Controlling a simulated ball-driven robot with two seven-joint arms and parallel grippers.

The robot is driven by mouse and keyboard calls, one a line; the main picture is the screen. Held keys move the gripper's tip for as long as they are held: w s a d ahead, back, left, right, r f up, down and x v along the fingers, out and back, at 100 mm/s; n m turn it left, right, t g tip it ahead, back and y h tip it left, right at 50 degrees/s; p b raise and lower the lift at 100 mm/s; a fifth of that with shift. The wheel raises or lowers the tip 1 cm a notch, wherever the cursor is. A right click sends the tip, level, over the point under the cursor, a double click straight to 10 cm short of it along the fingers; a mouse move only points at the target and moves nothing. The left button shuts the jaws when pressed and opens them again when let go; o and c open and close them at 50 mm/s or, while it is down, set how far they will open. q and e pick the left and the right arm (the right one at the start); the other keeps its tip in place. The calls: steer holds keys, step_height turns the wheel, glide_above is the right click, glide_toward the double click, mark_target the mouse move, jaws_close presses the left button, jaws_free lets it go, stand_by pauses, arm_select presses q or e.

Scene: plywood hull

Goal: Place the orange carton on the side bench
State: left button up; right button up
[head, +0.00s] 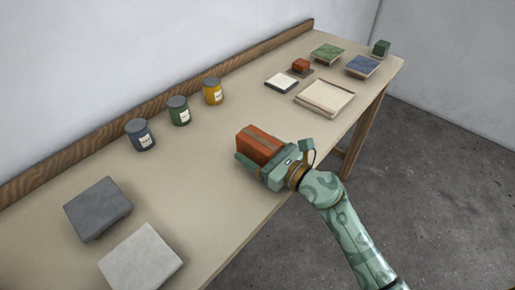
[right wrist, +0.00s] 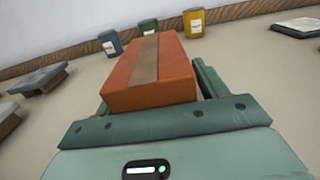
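The orange carton (head: 259,143) is a red-orange box with a brown strip along its top. It is at the near edge of the long plywood bench (head: 190,205), between the fingers of my right gripper (head: 262,158). In the right wrist view the carton (right wrist: 150,72) fills the space between the fingers (right wrist: 155,98), with one finger close along each side. The gripper looks shut on it. The carton's underside is hidden, so I cannot tell whether it touches the bench top. My left gripper is out of view.
Blue-grey (head: 139,135), green (head: 178,111) and yellow (head: 213,91) jars stand along the back. A dark grey block (head: 98,208) and a pale slab (head: 141,262) lie at lower left.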

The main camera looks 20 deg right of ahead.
steer(key=shift+r, duration=0.15)
steer(key=shift+s+d, duration=0.15)
steer(key=shift+s, duration=0.1)
steer(key=v, duration=1)
steer(key=shift+s+d, duration=0.1)
steer(key=shift+d, duration=0.05)
steer(key=shift+s+d, duration=0.3)
steer(key=shift+s, duration=0.15)
